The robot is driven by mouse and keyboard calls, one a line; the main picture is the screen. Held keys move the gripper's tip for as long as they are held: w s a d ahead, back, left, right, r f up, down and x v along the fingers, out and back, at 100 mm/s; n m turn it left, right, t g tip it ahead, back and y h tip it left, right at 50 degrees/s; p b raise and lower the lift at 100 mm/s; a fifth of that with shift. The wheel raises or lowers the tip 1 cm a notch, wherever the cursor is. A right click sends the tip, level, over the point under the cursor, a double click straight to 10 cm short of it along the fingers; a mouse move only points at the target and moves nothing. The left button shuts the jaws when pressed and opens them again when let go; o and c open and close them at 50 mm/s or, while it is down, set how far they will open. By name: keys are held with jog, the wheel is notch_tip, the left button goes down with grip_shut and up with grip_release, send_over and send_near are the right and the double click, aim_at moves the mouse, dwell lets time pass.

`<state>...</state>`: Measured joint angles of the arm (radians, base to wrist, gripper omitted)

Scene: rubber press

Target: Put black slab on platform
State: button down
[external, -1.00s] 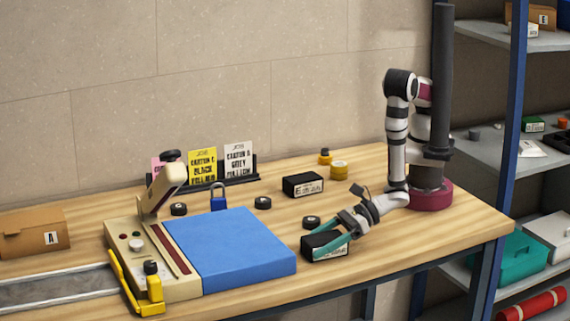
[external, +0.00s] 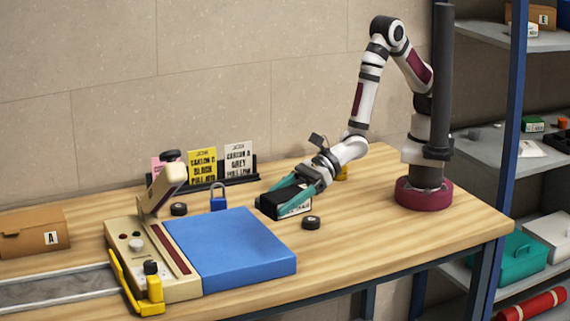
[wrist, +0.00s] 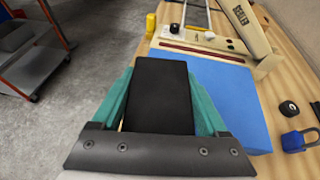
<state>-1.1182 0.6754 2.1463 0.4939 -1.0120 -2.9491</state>
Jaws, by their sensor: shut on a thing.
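The black slab (external: 272,203) is held in my gripper (external: 280,202), between its two teal fingers, near the right back corner of the blue platform. In the wrist view the slab (wrist: 158,98) lies lengthwise between the fingers (wrist: 160,75) and shows a plain black face. The blue platform (external: 225,250) belongs to the beige press (external: 150,255), and its top is bare. It also shows in the wrist view (wrist: 232,100), ahead and to the right of the slab. I cannot tell how high the slab is above the table.
A small black puck (external: 311,223) lies right of the platform, and another (external: 179,209) lies near the blue padlock (external: 218,200) behind it. Job cards (external: 238,160) stand at the back. The press's beige raised arm (external: 165,185) rises at the platform's far left. The front right table is clear.

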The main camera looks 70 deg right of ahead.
jog(key=w+d+r+n+g+y, duration=0.1)
jog(key=w+d, duration=0.2)
jog(key=w, duration=0.5)
jog(key=w+d+r+n+g+y, duration=0.1)
jog(key=w+d+r+n+g, duration=0.15)
jog(key=w, duration=0.65)
send_over(222, 244)
jog(key=shift+m+t, duration=0.25)
jog(key=shift+m, duration=0.1)
jog(key=f, duration=0.7)
jog(key=shift+d, duration=0.2)
jog(key=f, duration=0.4)
jog(key=shift+a+f, duration=0.15)
jog(key=shift+a, duration=0.05)
jog(key=shift+f, duration=0.1)
